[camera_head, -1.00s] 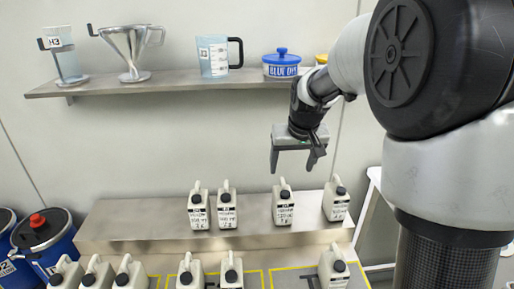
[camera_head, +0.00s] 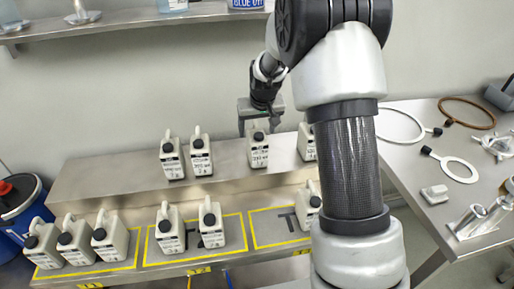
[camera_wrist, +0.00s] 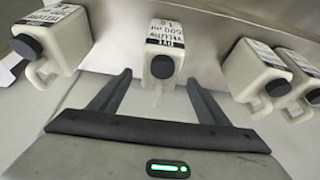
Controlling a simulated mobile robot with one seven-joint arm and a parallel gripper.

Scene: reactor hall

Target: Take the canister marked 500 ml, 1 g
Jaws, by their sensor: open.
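A white canister with a black cap (camera_head: 258,151) stands on the upper step, third from the left in its row. In the wrist view this canister (camera_wrist: 165,45) is centred just beyond my fingertips; its upside-down label appears to read 500 ml and 1 g, though small. My gripper (camera_wrist: 159,80) is open and empty, with one finger toward each side of the canister. In the head view my gripper (camera_head: 261,122) is just above and behind its top. Similar canisters stand left (camera_head: 172,158), (camera_head: 201,155) and right (camera_head: 307,142), the last partly hidden by my arm.
More canisters stand on the lower step, including one in a yellow-outlined area (camera_head: 209,227) and one by my arm (camera_head: 309,208). A wall shelf (camera_head: 120,24) runs above. A side table (camera_head: 440,150) with rings and metal parts is at right. A blue drum (camera_head: 20,212) stands at left.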

